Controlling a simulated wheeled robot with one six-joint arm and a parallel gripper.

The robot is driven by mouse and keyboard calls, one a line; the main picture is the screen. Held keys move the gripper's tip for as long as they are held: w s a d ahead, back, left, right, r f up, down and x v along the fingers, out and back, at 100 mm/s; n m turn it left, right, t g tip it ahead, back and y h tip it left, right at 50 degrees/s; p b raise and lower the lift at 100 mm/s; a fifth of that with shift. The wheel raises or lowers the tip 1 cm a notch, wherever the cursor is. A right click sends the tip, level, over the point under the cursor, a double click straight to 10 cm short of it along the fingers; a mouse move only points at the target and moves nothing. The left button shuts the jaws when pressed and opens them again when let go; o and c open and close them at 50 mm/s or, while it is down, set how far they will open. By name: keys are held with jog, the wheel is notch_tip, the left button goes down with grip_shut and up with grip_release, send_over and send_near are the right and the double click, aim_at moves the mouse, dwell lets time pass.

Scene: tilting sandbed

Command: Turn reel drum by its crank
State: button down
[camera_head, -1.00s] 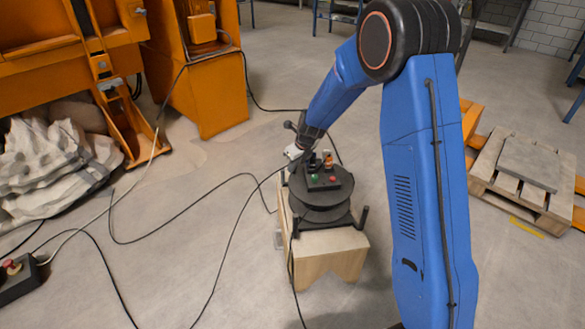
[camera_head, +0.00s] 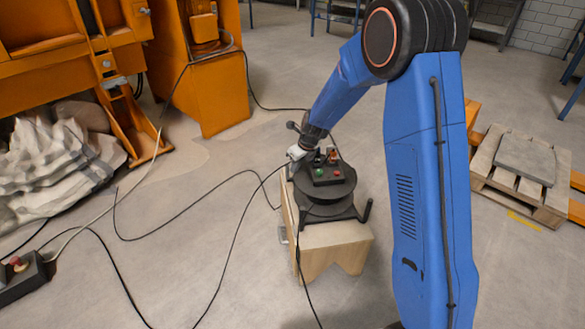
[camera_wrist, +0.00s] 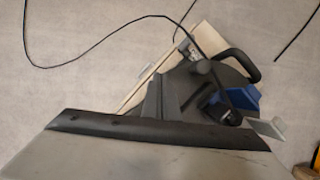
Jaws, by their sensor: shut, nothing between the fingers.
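The black reel drum (camera_head: 318,207) stands on a wooden stool (camera_head: 340,249), with a small control box (camera_head: 326,175) on top bearing green and red buttons. My gripper (camera_head: 297,153) is at the drum's upper-left side, its fingers shut and empty; whether it touches the drum is unclear. In the wrist view, a dark rod with a knob (camera_wrist: 196,55) and a black looped handle (camera_wrist: 243,62) show beside the drum, partly hidden by dark parts in front.
Black cables (camera_head: 240,217) trail across the floor left of the stool. An orange machine (camera_head: 215,85) stands behind left, beside grey-white sacks (camera_head: 50,165). A wooden pallet (camera_head: 488,178) lies to the right. A control box with a red knob (camera_head: 22,276) is at lower left.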

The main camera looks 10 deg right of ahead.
jog(key=s+a+r, duration=0.1)
jog(key=s+r, duration=0.2)
jog(key=r, duration=0.5)
jog(key=shift+r, duration=0.4)
jog(key=c, duration=2.4)
grip_release()
jog(key=shift+c, duration=0.2)
